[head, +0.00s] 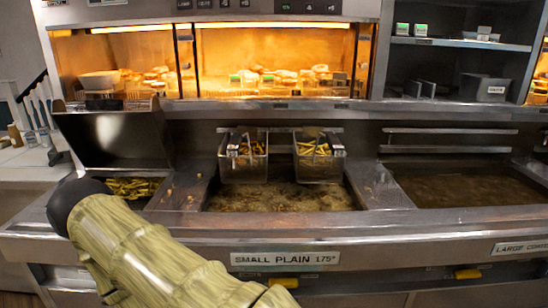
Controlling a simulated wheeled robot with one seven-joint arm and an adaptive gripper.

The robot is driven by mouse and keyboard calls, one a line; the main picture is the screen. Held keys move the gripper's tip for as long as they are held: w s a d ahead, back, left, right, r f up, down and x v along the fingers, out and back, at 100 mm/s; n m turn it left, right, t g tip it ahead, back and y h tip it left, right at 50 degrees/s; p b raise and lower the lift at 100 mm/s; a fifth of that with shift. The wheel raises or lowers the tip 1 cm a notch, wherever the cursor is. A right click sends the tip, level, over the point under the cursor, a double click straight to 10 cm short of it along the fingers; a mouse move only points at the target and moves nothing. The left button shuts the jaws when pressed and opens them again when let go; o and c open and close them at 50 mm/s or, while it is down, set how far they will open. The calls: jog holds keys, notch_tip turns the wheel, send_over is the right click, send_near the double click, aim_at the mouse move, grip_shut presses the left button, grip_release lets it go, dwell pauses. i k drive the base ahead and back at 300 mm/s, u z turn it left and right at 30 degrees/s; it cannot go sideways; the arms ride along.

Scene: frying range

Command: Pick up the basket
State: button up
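Two metal fry baskets hang side by side at the back of the middle fryer vat (275,202), above its brown oil. The left basket (243,170) and the right basket (319,170) both hold fries; I cannot tell which one the task means. My arm, with a green-brown patterned surface and a black rounded end, reaches in from the bottom at the left front of the range. No gripper fingers can be made out, and nothing of mine touches either basket.
A left bay (133,187) holds loose fries under a raised dark metal panel (115,135). An empty-looking oil vat (470,188) is at the right. A lit warming shelf (270,100) with food runs above. The steel front ledge (330,222) is clear right of my arm.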

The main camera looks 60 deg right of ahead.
aim_at(242, 153)
jog(key=z, duration=2)
jog(key=i, duration=0.5)
jog(key=z, duration=1.05)
jog(key=k, duration=0.95)
jog(key=u, duration=1)
